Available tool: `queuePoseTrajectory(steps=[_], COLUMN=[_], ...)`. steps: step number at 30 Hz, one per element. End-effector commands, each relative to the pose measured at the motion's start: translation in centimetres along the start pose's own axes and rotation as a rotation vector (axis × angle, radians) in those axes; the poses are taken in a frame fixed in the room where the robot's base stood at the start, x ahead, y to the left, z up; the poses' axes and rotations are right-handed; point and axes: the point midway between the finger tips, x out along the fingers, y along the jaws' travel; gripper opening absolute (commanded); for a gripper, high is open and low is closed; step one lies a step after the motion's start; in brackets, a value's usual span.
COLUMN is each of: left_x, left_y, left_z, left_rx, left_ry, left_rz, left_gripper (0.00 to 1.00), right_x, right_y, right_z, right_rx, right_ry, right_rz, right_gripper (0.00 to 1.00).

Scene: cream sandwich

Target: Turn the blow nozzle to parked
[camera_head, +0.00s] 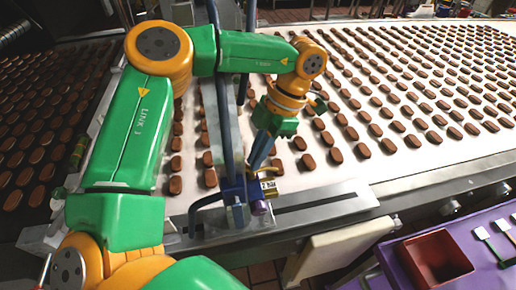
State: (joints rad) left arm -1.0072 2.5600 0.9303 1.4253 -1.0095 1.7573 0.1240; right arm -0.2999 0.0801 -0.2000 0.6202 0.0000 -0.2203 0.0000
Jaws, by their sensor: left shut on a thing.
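My left arm comes in from the left and bends down over the belt. My left gripper (259,160), under its green wrist, points down at a blue fixture (232,190) at the belt's near edge. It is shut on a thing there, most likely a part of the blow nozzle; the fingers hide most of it. Blue tubes rise from this fixture. A small yellow label reading "2 bar" (269,186) and a purple part (260,208) sit just below the fingers. Whether the nozzle stands at parked I cannot tell. My right gripper is not in view.
A pale belt (330,165) carries rows of brown biscuits, with a darker belt at the left. A slotted grey metal plate (325,208) runs right of the fixture. A purple table (400,270) with an empty red-brown bin (436,262) stands at lower right.

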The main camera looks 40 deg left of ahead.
Motion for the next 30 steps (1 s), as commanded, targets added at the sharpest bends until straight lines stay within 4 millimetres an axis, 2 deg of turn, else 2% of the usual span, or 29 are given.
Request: queuePoseTrajectory(steps=[15,30], left_x=[0.09,0.13], left_y=[0.44,0.56], left_z=[-0.06,-0.15], left_rx=[-0.384,-0.524], left_ry=[0.0,0.001], left_rz=[-0.159,-0.217], left_gripper=[0.0,0.0], right_x=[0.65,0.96], right_y=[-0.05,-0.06], right_z=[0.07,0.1], right_rx=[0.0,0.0], right_ry=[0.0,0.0], right_rz=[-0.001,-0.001], right_gripper=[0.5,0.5])
